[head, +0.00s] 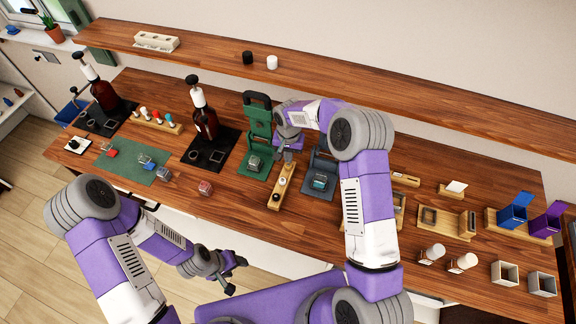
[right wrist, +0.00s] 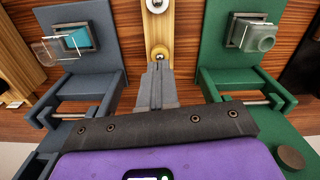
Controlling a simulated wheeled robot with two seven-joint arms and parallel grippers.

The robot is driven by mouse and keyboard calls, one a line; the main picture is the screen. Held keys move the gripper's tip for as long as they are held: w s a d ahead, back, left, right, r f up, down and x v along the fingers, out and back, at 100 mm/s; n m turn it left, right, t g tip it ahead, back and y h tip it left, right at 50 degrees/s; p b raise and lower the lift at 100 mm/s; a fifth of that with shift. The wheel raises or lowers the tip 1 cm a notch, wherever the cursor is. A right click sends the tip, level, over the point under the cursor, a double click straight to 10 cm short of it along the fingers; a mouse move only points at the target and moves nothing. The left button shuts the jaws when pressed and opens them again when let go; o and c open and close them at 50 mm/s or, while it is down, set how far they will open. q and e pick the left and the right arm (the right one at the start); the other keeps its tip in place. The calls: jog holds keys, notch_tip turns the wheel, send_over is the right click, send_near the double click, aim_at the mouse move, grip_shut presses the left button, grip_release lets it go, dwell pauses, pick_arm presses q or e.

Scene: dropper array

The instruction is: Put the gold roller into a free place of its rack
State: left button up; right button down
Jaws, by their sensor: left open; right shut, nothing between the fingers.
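A narrow wooden rack (head: 289,171) stands between the green press and the blue-grey press; it also shows in the right wrist view (right wrist: 158,30). A gold-rimmed round piece with a pale centre (right wrist: 158,53), seemingly the gold roller, sits upright at the rack just beyond my right fingertips. A silver round piece (right wrist: 157,4) sits farther along the rack. My right gripper (head: 288,155) is shut and empty above the rack's back end, its fingertips (right wrist: 158,68) close to the gold piece; contact cannot be told. My left gripper (head: 236,277) is open and empty, in front of the table.
The green press (head: 258,125) and blue-grey press (head: 320,165) stand close on either side of the rack. Two bottles (head: 205,122) on dark mats stand to the left. Wooden holders (head: 446,220), white-capped jars (head: 432,254) and coloured bins (head: 513,212) stand to the right.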

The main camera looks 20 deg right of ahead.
jog(key=shift+f+b, duration=1.05)
jog(key=shift+f, duration=0.2)
dwell(0.7)
jog(key=shift+r+p, duration=1.35)
jog(key=shift+r, duration=1.2)
jog(key=shift+s+f, duration=0.1)
